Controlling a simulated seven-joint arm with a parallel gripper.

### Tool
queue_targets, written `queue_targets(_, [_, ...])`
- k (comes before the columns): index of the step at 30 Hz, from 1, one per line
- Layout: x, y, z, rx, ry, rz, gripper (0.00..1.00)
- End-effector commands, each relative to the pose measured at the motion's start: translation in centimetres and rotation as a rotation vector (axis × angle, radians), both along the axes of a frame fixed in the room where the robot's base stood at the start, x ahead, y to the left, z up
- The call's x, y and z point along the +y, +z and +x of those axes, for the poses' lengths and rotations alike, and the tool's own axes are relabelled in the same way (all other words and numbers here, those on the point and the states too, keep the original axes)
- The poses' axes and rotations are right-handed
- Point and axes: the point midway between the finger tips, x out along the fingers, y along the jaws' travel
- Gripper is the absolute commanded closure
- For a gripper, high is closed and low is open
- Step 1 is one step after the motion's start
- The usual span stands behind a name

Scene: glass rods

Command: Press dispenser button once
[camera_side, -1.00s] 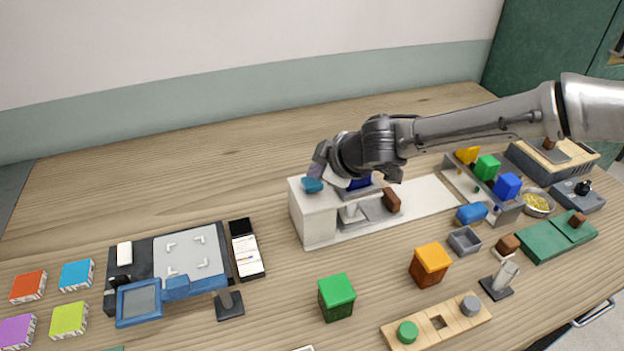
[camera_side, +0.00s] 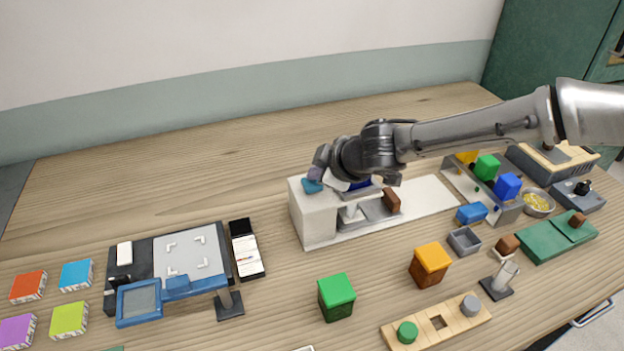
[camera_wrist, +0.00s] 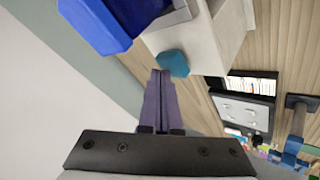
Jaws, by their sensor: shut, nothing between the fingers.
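The dispenser is a white block (camera_side: 318,222) on a long white base near the middle of the table. A teal button (camera_side: 312,186) sits at the top left of the block, and it also shows in the wrist view (camera_wrist: 174,63). My gripper (camera_side: 314,175) is shut and empty, with its purple fingers pointing down at the button. In the wrist view the fingertips (camera_wrist: 160,73) lie right beside the button's edge. I cannot tell whether they touch it. A blue part (camera_wrist: 95,24) of the dispenser is partly hidden by my wrist in the side view.
A brown block (camera_side: 391,200) stands on the dispenser's base to the right. A green box (camera_side: 337,298) and an orange box (camera_side: 430,264) stand in front. A black and blue device (camera_side: 139,301) and a phone-like panel (camera_side: 246,249) lie to the left. The table behind is clear.

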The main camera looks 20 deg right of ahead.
Motion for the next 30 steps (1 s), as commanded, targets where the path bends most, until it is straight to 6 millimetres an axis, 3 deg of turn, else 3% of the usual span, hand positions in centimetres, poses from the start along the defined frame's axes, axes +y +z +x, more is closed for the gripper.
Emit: queue_targets(30, [-0.1, -1.1, -0.1, 0.004, 0.000, -0.003, 1.00])
